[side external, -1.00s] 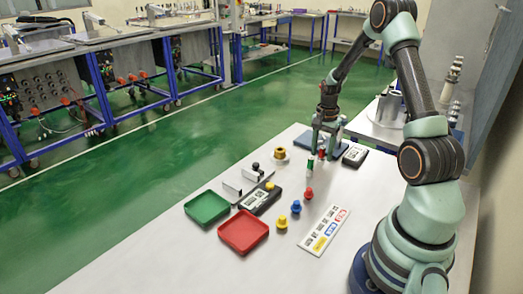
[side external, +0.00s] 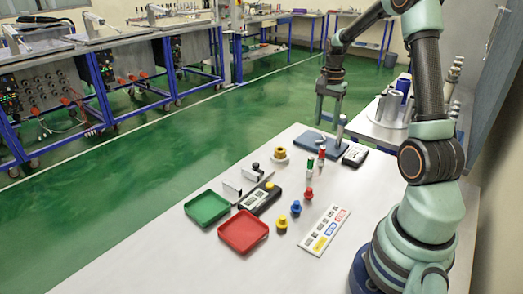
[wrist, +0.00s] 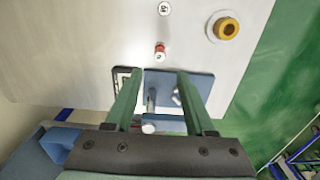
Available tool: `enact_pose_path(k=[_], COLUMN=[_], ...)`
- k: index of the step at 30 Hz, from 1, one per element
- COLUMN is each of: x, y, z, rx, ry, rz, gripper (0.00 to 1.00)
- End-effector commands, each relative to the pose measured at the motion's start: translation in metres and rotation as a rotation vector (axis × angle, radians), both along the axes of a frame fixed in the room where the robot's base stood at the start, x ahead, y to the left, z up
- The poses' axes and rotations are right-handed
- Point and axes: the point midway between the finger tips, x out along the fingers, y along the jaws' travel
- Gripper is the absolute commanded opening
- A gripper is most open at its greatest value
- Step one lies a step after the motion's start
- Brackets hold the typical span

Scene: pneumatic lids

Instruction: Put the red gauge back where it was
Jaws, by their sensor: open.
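The red gauge (side external: 322,155) stands upright on the pale table, just in front of a blue plate (side external: 308,143). In the wrist view the red gauge (wrist: 160,49) shows beyond the fingertips, clear of them. A green gauge (side external: 310,163) stands close to it on its left. My gripper (side external: 330,127) is open and empty, raised above the blue plate, behind the red gauge. In the wrist view its fingers (wrist: 160,76) are spread over the plate (wrist: 192,82), with metal posts between them.
A yellow-brown ring piece (side external: 280,153) is left of the gauges; a dark boxed device (side external: 355,156) is to their right. Red, blue and yellow knobs, a label card (side external: 326,229), and green (side external: 207,208) and red (side external: 243,232) trays lie nearer.

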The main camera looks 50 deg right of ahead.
Motion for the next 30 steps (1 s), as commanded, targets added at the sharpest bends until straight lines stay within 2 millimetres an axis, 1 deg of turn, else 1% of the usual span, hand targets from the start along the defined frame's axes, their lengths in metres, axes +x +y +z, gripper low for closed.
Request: enact_pose_path(k=[1, 5, 8, 11, 13, 14, 15, 17, 18, 20, 21, 24, 27, 30], x=[0.000, 0.002, 0.008, 0.016, 0.020, 0.020, 0.020, 0.018, 0.015, 0.010, 0.006, -0.007, -0.020, -0.030], y=[0.000, 0.004, 0.022, 0.056, 0.085, 0.098, 0.115, 0.139, 0.155, 0.179, 0.194, 0.228, 0.255, 0.274], z=[0.005, 0.015, 0.028, 0.050, 0.065, 0.071, 0.079, 0.089, 0.095, 0.102, 0.106, 0.112, 0.115, 0.115], rx=[-0.001, -0.005, -0.024, -0.059, -0.088, -0.101, -0.120, -0.147, -0.165, -0.194, -0.213, -0.263, -0.310, -0.349], ry=[-0.002, -0.006, -0.027, -0.065, -0.097, -0.111, -0.131, -0.159, -0.178, -0.207, -0.226, -0.276, -0.318, -0.353], rz=[0.000, 0.021, 0.104, 0.261, 0.400, 0.461, 0.541, 0.661, 0.741, 0.859, 0.938, 1.128, 1.294, 1.419], gripper=[0.55, 0.55, 0.55, 0.55, 0.55, 0.55, 0.55, 0.55, 0.55, 0.55, 0.55, 0.55, 0.55, 0.55])
